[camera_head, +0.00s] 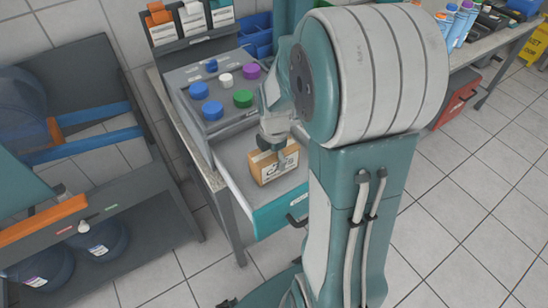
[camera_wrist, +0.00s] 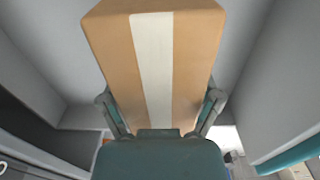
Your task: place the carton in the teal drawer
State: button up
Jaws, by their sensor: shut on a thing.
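The carton (camera_head: 268,166) is a small tan cardboard box with dark printed marks in the head view. In the wrist view the carton (camera_wrist: 190,62) shows a pale tape strip down its middle. My gripper (camera_head: 272,140) reaches down from above, and its fingers (camera_wrist: 160,105) are shut on both sides of the carton. The teal drawer (camera_head: 282,212) is pulled open, with a teal front and grey inside. The carton is within the drawer's outline, between its walls in the wrist view. I cannot tell whether it touches the drawer floor.
A grey panel with blue, white, green and purple knobs (camera_head: 243,98) stands behind the drawer. A dark rack with large blue bottles (camera_head: 97,240) is at left. My arm hides the drawer's right side.

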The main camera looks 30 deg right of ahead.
jog(key=shift+d+f, duration=0.2)
jog(key=shift+f, duration=0.2)
jog(key=o, duration=1.1)
jog(key=shift+a, duration=0.1)
jog(key=shift+c, duration=0.2)
